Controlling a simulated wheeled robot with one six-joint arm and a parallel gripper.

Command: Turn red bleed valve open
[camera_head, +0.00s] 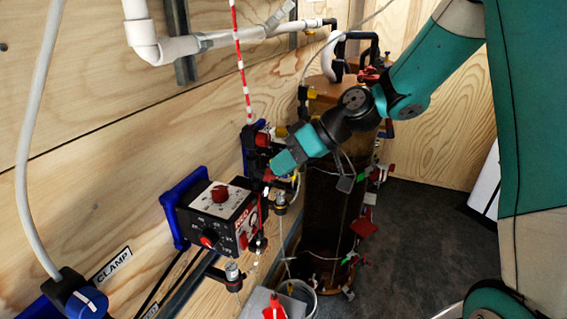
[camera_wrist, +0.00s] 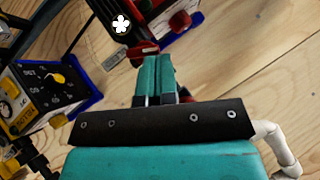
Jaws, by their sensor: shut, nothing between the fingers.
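My gripper (camera_head: 278,165) is at the wall beside the dark filter column, pointing left and slightly down. Its teal fingers are together with nothing between them, as the wrist view (camera_wrist: 151,62) shows. Near the fingertips in the head view is a red part (camera_head: 268,175); I cannot tell whether they touch it. A red-topped fitting (camera_head: 263,138) sits just above and left of the gripper. In the wrist view a red knob (camera_wrist: 180,19) lies beyond the fingertips, up and right, apart from them. I cannot tell which red part is the bleed valve.
A control box (camera_head: 224,212) with red knobs is on the wall, left of the gripper. The tall dark column (camera_head: 333,215) stands right of it, with hoses. A red-and-white line (camera_head: 240,60) hangs nearby. A bucket (camera_head: 303,292) stands below. Floor right is clear.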

